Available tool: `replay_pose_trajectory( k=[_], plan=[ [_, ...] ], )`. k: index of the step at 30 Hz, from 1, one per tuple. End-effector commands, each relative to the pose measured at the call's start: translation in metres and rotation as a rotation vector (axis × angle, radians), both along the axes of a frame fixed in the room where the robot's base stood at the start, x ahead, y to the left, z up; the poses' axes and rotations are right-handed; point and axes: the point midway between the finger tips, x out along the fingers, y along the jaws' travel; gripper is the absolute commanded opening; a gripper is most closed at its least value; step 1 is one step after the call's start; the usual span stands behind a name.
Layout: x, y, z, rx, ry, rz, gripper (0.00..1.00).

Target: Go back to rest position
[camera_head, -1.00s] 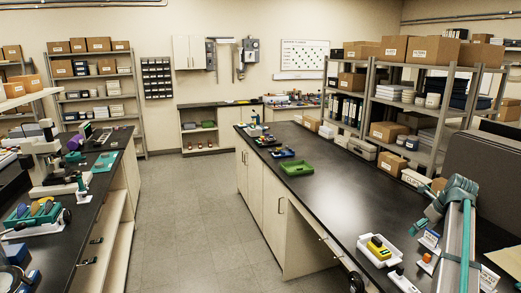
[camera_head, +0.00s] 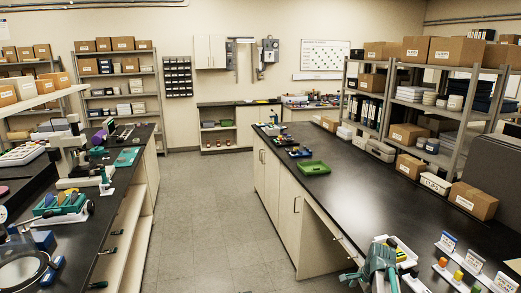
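My arm, grey and teal, shows at the bottom edge right of centre in the head view. Its end with my gripper (camera_head: 352,278) is over the near edge of the right bench (camera_head: 345,205), partly cut off by the frame. The fingers are too small and dark to tell open from shut, and I cannot make out anything held. Just behind the arm is a white tray (camera_head: 407,258) with a yellow and dark item in it, partly hidden by my arm.
Label cards (camera_head: 448,241) with small coloured pieces stand right of the tray. A green tray (camera_head: 314,168) and small items lie farther back. Cardboard boxes (camera_head: 474,201) line the bench's right side. The left bench (camera_head: 105,215) holds instruments. The aisle floor (camera_head: 215,220) is clear.

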Motion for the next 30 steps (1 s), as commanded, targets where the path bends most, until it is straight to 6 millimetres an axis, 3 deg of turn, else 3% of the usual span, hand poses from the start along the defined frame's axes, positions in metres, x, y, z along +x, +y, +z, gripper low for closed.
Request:
replay_pose_trajectory(
  k=[1, 4, 7, 12, 20, 30],
  plan=[
    [-0.021, 0.031, -0.020, -0.025, 0.010, 0.146, 0.83],
    [-0.050, 0.076, -0.051, -0.079, 0.020, 0.449, 0.83],
    [-0.076, 0.109, -0.075, -0.119, 0.029, 0.706, 0.83],
    [-0.113, 0.147, -0.101, -0.163, 0.041, 1.044, 0.83],
    [-0.164, 0.183, -0.130, -0.202, 0.060, 1.446, 0.83],
    [-0.219, 0.180, -0.217, -0.097, 0.175, 1.439, 0.83]
  ],
)
